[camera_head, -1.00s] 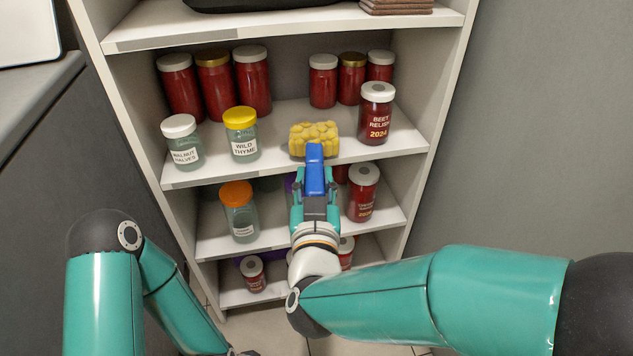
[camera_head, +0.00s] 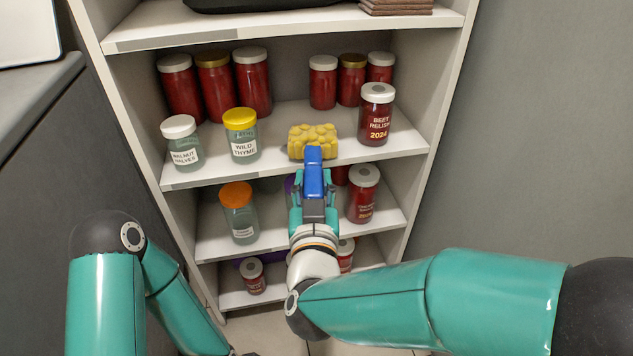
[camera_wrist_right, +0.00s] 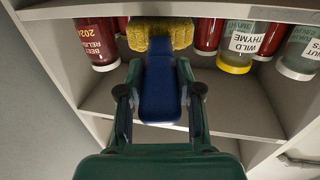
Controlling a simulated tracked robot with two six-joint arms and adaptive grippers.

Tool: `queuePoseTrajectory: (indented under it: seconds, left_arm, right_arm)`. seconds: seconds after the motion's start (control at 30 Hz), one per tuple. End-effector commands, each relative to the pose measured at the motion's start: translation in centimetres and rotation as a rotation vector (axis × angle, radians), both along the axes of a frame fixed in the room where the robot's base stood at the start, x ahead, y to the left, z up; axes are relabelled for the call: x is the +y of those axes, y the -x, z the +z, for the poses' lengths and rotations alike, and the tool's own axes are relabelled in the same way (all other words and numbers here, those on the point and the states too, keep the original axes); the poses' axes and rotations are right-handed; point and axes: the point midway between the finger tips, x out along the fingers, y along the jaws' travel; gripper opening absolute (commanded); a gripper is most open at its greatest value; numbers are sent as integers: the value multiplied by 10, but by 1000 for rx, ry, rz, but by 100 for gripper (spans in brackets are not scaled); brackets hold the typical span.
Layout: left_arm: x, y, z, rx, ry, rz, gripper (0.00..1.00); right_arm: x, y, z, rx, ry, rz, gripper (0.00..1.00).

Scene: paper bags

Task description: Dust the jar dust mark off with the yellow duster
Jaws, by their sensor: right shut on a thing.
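The yellow duster (camera_head: 313,140) has a nubby yellow head on a blue handle (camera_head: 313,172). My right gripper (camera_head: 314,192) is shut on the handle and holds the head just above the front part of the upper jar shelf, between the wild thyme jar (camera_head: 241,136) and the beet relish jar (camera_head: 376,115). In the right wrist view the duster head (camera_wrist_right: 160,34) is at the top, at the shelf's edge, with the handle (camera_wrist_right: 160,85) between my fingers. I cannot make out a dust mark; the duster may hide it.
Red jars (camera_head: 252,80) stand at the back of the shelf (camera_head: 212,172). A walnut halves jar (camera_head: 182,143) is at its left end. Lower shelves hold an orange-lidded jar (camera_head: 239,212) and a red jar (camera_head: 362,194). A grey wall (camera_head: 540,130) closes the right side.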

Motion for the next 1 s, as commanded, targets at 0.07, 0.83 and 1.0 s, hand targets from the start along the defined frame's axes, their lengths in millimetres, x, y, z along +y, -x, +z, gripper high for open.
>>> queuePoseTrajectory:
  seconds: [0.07,0.83,1.0]
  left_arm:
    - [0,0,-2,0,0,0,100]
    - [0,0,-6,0,0,0,100]
    - [0,0,-4,0,0,0,100]
  right_arm:
    - [0,0,-1,-2,-1,0,0]
    - [8,-1,-8,0,0,1,0]
    - [23,-2,-9,1,0,3,0]
